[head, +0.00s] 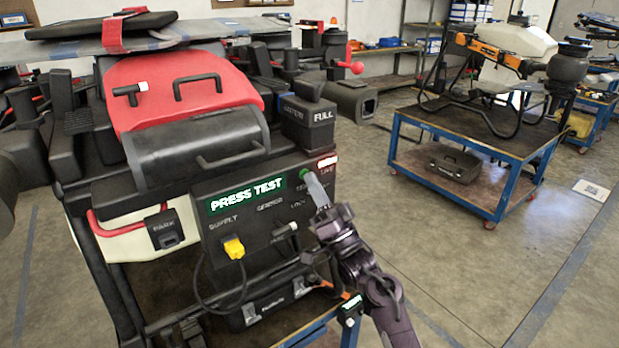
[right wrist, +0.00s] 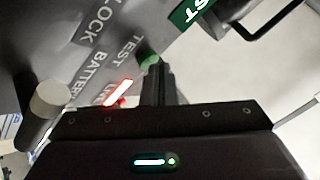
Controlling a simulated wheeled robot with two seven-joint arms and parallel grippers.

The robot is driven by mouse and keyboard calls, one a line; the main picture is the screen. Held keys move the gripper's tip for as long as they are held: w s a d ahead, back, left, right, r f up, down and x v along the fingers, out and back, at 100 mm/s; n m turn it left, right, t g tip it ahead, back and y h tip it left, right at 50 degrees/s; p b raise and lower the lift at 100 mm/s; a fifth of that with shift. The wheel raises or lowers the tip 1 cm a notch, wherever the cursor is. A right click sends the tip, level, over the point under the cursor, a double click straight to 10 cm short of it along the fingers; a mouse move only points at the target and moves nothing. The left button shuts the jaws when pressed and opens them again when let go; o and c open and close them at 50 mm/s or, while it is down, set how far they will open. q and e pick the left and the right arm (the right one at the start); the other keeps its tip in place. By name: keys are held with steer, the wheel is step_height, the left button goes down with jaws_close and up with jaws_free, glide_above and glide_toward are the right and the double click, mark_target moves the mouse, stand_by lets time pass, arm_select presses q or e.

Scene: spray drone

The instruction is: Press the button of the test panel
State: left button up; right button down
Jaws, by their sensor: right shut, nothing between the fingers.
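The test panel (head: 265,215) is a dark box on the front of the drone, with a lit green sign reading PRESS TEST (head: 247,194). The green button (head: 304,174) is at the panel's upper right, partly hidden by my fingers; it also shows in the right wrist view (right wrist: 150,61). My right gripper (head: 313,183) is shut and empty. Its fingertips are right at the green button, overlapping it in both views. I cannot tell whether they touch or press it. My left gripper is not in view.
A lit red-white lamp (head: 327,162) is beside the button. A yellow plug (head: 234,248) with a black cable and a small black lever (head: 285,231) are on the panel's front. Another drone stands on a blue cart (head: 485,190) at right; floor between is clear.

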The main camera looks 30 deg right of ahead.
steer(key=shift+w, duration=0.15)
stand_by(0.6)
steer(key=shift+s+f, duration=0.25)
stand_by(0.4)
steer(key=s+p, duration=0.2)
steer(key=s, duration=0.4)
steer(key=shift+d, duration=0.25)
stand_by(0.7)
